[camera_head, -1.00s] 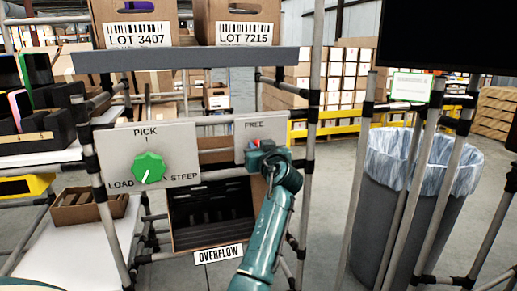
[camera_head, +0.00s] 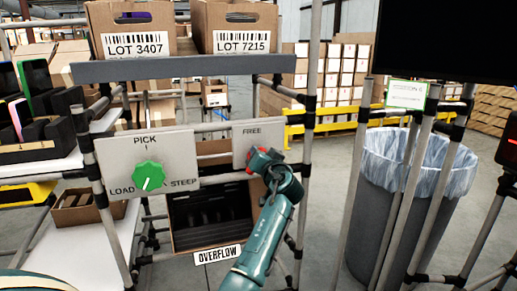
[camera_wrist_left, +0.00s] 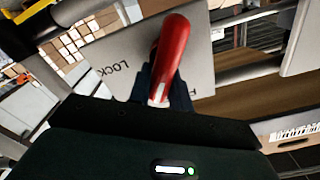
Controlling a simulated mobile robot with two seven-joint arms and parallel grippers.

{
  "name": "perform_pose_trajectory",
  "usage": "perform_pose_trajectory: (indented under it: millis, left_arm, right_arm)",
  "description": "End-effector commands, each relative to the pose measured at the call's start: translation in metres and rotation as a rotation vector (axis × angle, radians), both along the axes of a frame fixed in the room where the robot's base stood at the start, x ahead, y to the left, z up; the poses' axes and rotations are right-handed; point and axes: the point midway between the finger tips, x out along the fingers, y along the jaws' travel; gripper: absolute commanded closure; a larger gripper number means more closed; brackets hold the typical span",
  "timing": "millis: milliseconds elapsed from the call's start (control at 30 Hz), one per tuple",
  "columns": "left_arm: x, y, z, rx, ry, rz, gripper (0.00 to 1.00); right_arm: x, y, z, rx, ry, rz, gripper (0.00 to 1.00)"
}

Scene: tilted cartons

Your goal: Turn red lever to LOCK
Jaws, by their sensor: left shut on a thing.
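The red lever (camera_wrist_left: 172,50) sits on a pale panel (camera_head: 243,133) marked FREE at its top. In the head view only a sliver of red (camera_head: 249,157) shows at the gripper's left; the rest is hidden. My left gripper (camera_head: 258,162) is at the panel's front. In the left wrist view its dark fingers (camera_wrist_left: 163,92) are shut around the lever's white-marked end. The word LOCK (camera_wrist_left: 203,70) is printed on the panel beside the lever. Whether the lever points exactly at a label is hard to tell. My right gripper is not in view.
A panel with a green knob (camera_head: 149,176) marked PICK, LOAD and STEEP is at the left. A shelf (camera_head: 185,68) above bears two tilted cartons. An open carton (camera_head: 210,215) labelled OVERFLOW is below. A lined bin (camera_head: 400,215) stands right, behind frame posts.

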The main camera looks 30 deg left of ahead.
Motion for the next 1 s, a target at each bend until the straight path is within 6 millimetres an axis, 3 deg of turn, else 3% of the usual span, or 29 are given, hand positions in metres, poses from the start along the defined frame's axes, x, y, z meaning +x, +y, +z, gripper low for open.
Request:
perform_pose_trajectory:
  millis: [700,1000]
  left_arm:
    - [0.006,-0.005,-0.011,0.436,0.519,0.001,1.00]
    - [0.007,-0.006,-0.017,0.576,0.683,0.003,1.00]
  right_arm:
    - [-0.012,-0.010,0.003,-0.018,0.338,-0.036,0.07]
    - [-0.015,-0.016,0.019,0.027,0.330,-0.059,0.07]
